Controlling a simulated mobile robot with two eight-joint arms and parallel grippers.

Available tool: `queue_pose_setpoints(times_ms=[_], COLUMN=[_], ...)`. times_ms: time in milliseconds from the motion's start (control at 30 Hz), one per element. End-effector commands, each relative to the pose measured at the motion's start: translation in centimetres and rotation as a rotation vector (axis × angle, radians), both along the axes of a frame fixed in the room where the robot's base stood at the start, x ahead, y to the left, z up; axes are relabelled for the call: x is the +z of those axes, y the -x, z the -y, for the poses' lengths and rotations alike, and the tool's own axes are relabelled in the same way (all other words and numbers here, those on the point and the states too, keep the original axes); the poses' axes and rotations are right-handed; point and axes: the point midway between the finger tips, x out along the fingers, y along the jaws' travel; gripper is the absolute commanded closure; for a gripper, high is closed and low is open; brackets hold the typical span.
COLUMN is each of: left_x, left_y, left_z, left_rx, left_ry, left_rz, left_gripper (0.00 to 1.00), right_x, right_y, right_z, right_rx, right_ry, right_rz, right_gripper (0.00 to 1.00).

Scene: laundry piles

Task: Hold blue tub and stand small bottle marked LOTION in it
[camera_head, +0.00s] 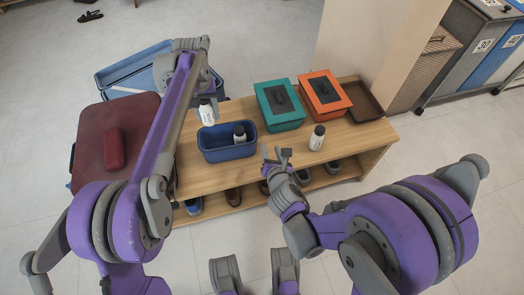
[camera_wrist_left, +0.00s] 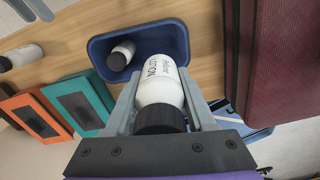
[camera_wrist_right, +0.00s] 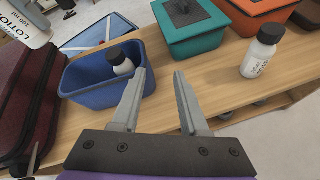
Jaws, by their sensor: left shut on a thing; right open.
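The blue tub (camera_head: 228,153) stands on the wooden bench with a small dark-capped white bottle (camera_head: 240,136) upright inside; that bottle also shows in the right wrist view (camera_wrist_right: 122,66). My left gripper (camera_head: 207,101) is shut on a white bottle marked LOTION (camera_wrist_left: 160,78) with a black cap. It holds the bottle above the tub's far left side. My right gripper (camera_head: 275,155) is open and empty, just right of the tub's right end. In the right wrist view its left finger overlaps the tub (camera_wrist_right: 85,92); I cannot tell if they touch.
Another white bottle (camera_head: 317,140) stands on the bench (camera_head: 280,142) to the right. A teal lidded box (camera_head: 289,123), an orange lidded box (camera_head: 333,106) and a brown tray (camera_head: 366,102) stand behind. A dark red suitcase (camera_head: 88,140) is at left. Shoes sit on the lower shelf.

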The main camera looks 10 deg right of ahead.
Motion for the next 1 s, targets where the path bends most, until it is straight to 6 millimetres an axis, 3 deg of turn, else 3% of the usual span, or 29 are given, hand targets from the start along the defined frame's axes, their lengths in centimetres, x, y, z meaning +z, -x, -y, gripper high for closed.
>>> queue_pose_setpoints(times_ms=[200, 367, 800, 1000], left_x=[0.0, 0.0, 0.0, 0.0], left_y=[0.0, 0.0, 0.0, 0.0], left_z=[0.0, 0.0, 0.0, 0.0], left_rx=[0.000, 0.000, 0.000, 0.000], left_ry=[0.000, 0.000, 0.000, 0.000], left_rz=[0.000, 0.000, 0.000, 0.000], left_gripper=[1.00, 1.00, 1.00, 1.00], right_x=[-1.1, -1.6, -4.5, -5.5], right_y=[-0.7, -1.5, -8.6, -11.0], right_z=[-2.4, -2.8, -3.3, -3.5], right_rx=[0.180, 0.211, 0.207, 0.207], right_ry=[0.245, 0.291, 0.288, 0.288], right_rz=[0.070, 0.083, 0.082, 0.082], right_gripper=[0.56, 0.56, 0.56, 0.56])
